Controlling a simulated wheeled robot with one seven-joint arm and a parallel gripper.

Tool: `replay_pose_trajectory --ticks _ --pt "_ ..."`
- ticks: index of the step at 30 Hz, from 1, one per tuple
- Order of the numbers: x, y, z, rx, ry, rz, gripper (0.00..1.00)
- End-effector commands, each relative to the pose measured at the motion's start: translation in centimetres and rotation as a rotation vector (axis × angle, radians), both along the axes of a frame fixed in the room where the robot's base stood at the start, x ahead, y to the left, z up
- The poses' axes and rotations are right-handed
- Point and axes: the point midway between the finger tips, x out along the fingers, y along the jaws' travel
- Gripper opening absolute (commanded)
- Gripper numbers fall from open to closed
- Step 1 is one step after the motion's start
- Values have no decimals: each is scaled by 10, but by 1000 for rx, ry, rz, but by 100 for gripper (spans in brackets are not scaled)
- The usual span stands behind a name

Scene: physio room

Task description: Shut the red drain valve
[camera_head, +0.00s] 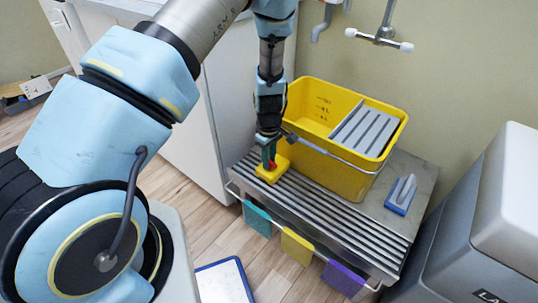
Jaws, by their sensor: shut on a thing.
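The red drain valve (272,164) shows as a small red piece just above a yellow block-shaped part (272,174), at the front left of the yellow bucket (349,179). My gripper (268,156) points down from above and is shut on the red piece. A small green patch shows beside the red. The fingers and wrist hide most of the valve, so its turn angle cannot be told. The bucket stands on a slatted metal bench (325,220) and has a grey slotted insert on its right side.
A blue brush with a grey handle (401,195) lies right of the bucket. A wall tap (379,38) is above it. Teal, yellow and purple cloths (257,219) hang from the bench's front rail. A grey bin (480,225) stands at right, a white cabinet (222,110) at left.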

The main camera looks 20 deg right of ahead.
Motion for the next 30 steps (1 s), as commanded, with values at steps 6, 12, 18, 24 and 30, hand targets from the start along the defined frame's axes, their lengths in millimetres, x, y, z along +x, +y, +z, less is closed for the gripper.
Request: replay_pose_trajectory --ticks 6,12,18,24,30 --pt "0 1 3 1 -1 201 0" --pt "0 0 3 0 -1 359 0" --pt "0 0 2 0 -1 475 0" --pt "0 0 1 1 -1 542 0" --pt "0 1 0 0 0 569 0"
